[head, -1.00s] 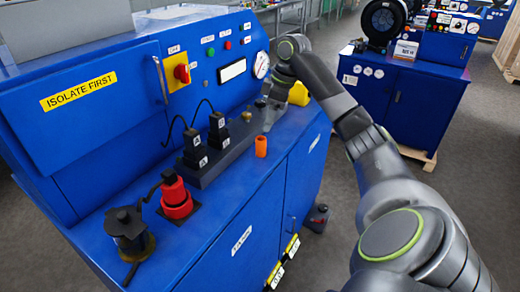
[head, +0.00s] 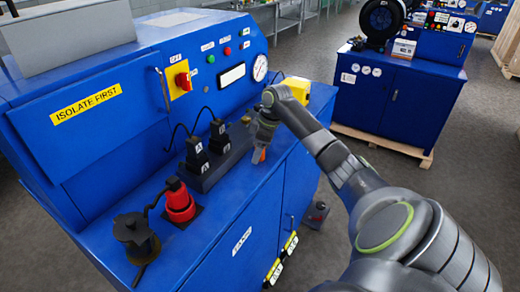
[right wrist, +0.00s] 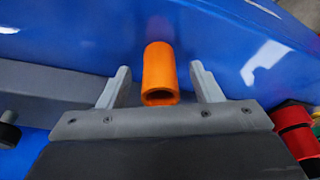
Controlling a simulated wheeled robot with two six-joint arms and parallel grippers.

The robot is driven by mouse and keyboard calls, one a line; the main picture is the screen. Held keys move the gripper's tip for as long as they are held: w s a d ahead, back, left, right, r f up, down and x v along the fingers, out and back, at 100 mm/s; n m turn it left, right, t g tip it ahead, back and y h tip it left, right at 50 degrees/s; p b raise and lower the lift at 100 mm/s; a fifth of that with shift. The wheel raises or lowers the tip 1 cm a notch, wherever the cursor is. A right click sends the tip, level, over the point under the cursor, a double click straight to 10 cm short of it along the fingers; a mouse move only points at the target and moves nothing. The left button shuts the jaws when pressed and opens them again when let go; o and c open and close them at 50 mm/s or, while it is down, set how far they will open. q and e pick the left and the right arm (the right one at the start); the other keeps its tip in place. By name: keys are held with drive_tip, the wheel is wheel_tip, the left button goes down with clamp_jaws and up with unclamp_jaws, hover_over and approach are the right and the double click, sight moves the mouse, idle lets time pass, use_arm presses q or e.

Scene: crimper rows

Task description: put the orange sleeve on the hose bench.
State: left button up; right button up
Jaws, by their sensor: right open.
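The orange sleeve (head: 257,157) stands on the top of the near blue bench (head: 220,225), partly hidden by my right gripper (head: 260,148) in the head view. In the right wrist view the sleeve (right wrist: 159,72) is an open-ended orange tube. It lies between the two grey fingers of my right gripper (right wrist: 158,88), which are spread with a gap on each side of it. My left gripper is not in view. Neither bench carries a label that I can read as the hose bench.
A dark block with black fittings (head: 218,135) stands close beside the sleeve. A red and black fitting (head: 178,203) and a black spool (head: 133,238) are nearer. A second blue bench (head: 395,95) with a black reel (head: 382,20) stands across a floor gap.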

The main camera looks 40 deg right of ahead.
drive_tip(key=c, duration=1.1)
